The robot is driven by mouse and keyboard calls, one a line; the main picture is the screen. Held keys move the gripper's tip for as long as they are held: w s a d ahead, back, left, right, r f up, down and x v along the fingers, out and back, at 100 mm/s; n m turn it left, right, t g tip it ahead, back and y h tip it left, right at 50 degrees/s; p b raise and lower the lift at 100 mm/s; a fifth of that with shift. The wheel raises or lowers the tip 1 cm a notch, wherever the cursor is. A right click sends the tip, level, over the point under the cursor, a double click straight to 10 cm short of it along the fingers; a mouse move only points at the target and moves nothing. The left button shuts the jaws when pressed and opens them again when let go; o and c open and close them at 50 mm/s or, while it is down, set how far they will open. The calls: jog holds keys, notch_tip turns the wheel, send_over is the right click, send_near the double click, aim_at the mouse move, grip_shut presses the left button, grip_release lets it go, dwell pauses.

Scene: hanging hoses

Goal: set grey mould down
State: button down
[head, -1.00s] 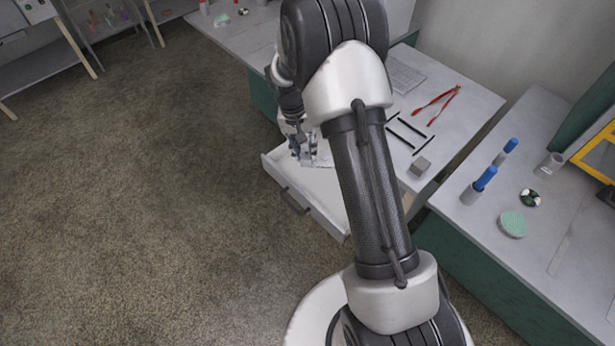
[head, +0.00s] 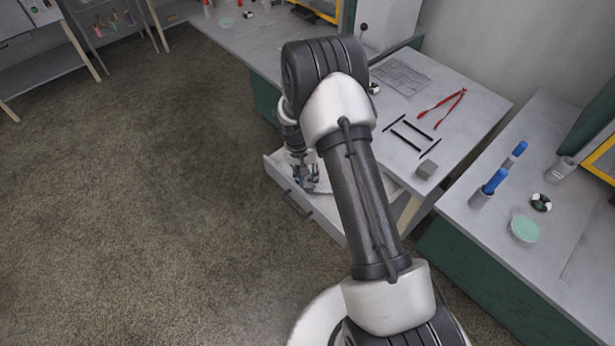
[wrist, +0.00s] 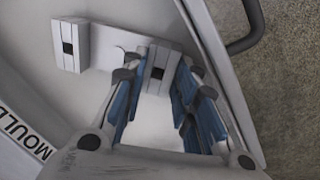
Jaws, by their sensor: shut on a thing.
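My gripper (head: 305,180) is down inside the open white drawer (head: 325,222), pointing downward. In the wrist view, its blue-padded fingers (wrist: 158,95) are shut on the grey mould (wrist: 158,68), a pale block with a dark slot. A similar slotted block (wrist: 70,45) lies to its left, with a flat pale piece between them; I cannot tell whether all are joined. The drawer wall (wrist: 215,60) runs close to the right of the fingers. I cannot tell whether the mould touches the drawer floor. A label reading "MOULD" (wrist: 25,135) shows at the lower left.
The table above the drawer carries a small grey block (head: 427,168), black bars (head: 408,136) and red tongs (head: 442,108). A side bench at right holds blue-handled tools (head: 489,186) and a green-topped round dish (head: 524,229). Open carpet lies left of the drawer.

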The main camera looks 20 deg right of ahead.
jog(key=shift+r, duration=0.1)
jog(key=c, duration=1.5)
grip_release()
jog(key=shift+f, duration=0.2)
jog(key=shift+c, duration=0.2)
